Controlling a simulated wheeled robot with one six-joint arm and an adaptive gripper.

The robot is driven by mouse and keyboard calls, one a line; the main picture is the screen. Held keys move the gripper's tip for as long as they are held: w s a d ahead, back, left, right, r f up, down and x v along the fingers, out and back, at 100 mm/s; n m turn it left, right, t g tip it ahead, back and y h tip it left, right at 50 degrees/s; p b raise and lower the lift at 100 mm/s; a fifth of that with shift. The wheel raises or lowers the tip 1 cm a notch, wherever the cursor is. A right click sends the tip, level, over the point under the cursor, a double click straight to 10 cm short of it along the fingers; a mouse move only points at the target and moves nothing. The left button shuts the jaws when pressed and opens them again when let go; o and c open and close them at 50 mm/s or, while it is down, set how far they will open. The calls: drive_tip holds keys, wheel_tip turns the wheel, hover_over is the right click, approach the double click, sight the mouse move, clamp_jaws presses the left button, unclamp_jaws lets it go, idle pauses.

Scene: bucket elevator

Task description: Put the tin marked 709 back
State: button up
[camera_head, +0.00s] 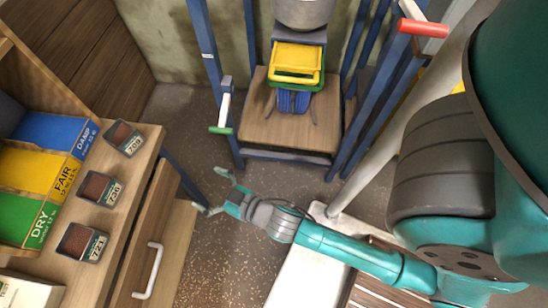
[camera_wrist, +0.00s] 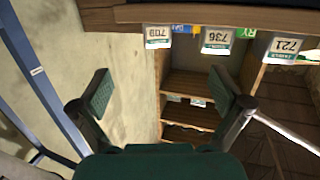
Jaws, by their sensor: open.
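The tin marked 709 (camera_head: 124,138) is a small dark square tin with brown contents and a pale label. It stands on the wooden bench top at the far end of a row of three. Its label also shows at the top of the wrist view (camera_wrist: 158,35). My gripper (camera_head: 214,192) is open and empty, to the right of the bench and clear of the tin. In the wrist view its two green-padded fingers (camera_wrist: 160,92) are spread wide with nothing between them.
Tins marked 736 (camera_head: 100,190) and 721 (camera_head: 82,242) stand nearer on the bench. Blue DAMP (camera_head: 52,132), yellow FAIR (camera_head: 38,170) and green DRY (camera_head: 24,217) blocks sit in the shelf at left. A drawer handle (camera_head: 149,270) juts out. A blue-framed elevator (camera_head: 205,55) holds a yellow-green crate (camera_head: 297,62).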

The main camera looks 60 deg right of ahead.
drive_tip(key=s+r+g, duration=0.1)
drive_tip(key=s+r, duration=0.2)
drive_tip(key=s, duration=0.9)
drive_tip(key=s+d+r, duration=0.1)
drive_tip(key=s+r, duration=0.3)
drive_tip(key=s, duration=0.8)
drive_tip(key=shift+s+g, duration=0.3)
drive_tip(key=shift+g, duration=0.1)
drive_tip(key=shift+a, duration=0.1)
